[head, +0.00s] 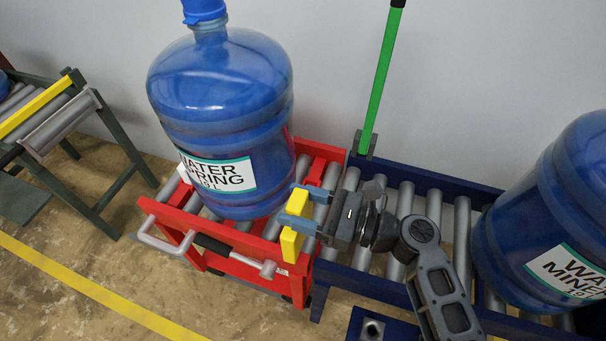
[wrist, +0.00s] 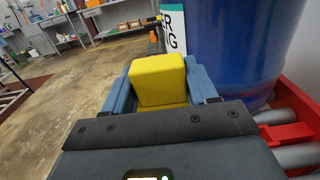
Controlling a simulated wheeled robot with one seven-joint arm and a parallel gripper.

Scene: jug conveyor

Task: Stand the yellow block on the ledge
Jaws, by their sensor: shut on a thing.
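The yellow block (head: 291,244) is between the blue fingers of my gripper (head: 293,207), which is shut on it. In the head view the block is at the right front of the red cart (head: 272,250), close to its front rail. I cannot tell whether it touches the rail. In the wrist view the yellow block (wrist: 158,80) sits between the two fingers of my gripper (wrist: 160,90), with its top face and near side showing. Its underside is hidden. I cannot tell for certain which edge is the ledge.
A large blue water jug (head: 220,115) stands on the red cart, just left of my gripper. Another jug (head: 550,225) is on the blue roller conveyor (head: 440,185) at right. A green pole (head: 381,85) rises behind. Open floor (head: 120,270) lies at left front.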

